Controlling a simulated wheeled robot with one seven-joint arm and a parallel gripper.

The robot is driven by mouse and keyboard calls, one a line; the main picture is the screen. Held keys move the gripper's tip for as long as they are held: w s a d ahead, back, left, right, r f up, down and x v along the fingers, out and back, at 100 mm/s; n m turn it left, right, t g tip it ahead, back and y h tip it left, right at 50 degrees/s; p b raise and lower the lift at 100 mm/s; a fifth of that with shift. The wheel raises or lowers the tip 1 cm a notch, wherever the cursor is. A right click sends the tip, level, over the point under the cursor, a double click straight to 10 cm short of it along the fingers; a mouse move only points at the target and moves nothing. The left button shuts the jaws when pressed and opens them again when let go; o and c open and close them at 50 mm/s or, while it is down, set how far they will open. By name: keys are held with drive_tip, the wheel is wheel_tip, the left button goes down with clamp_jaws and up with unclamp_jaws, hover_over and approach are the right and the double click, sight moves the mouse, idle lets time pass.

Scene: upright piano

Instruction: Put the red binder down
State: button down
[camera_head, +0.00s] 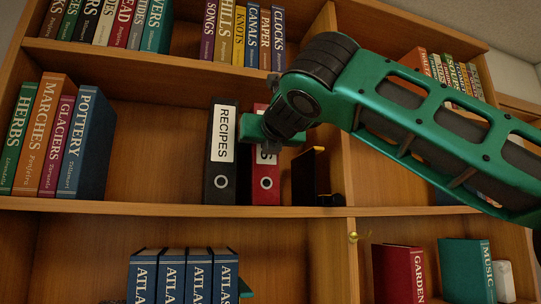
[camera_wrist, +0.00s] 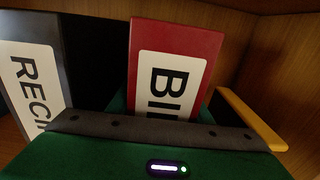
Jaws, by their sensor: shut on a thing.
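The red binder (camera_head: 265,188) stands upright on the middle shelf, just right of the black RECIPES binder (camera_head: 221,170). Its foot looks level with the black binder's foot; I cannot tell whether it bears on the shelf. My green gripper (camera_head: 266,130) is shut on its upper part and hides some of its label. In the wrist view the red binder (camera_wrist: 205,45) shows its white label, partly cut off by my gripper (camera_wrist: 160,108), with a green finger at each side. The RECIPES binder (camera_wrist: 55,40) is at the left there.
A dark upright thing with a yellow edge (camera_head: 318,150) stands right of the red binder, near the divider; its yellow edge (camera_wrist: 252,118) shows in the wrist view. Several books, including POTTERY (camera_head: 88,150), stand at the left. Bare shelf (camera_head: 160,207) lies between them and RECIPES.

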idle(0.3)
drive_tip(key=c, duration=0.9)
unclamp_jaws()
drive_tip(key=shift+d+f, duration=0.1)
hover_over(257, 160)
drive_tip(key=s+d, duration=0.3)
drive_tip(key=shift+s+d, duration=0.15)
drive_tip(key=shift+s, duration=0.05)
drive_tip(key=shift+s, duration=0.1)
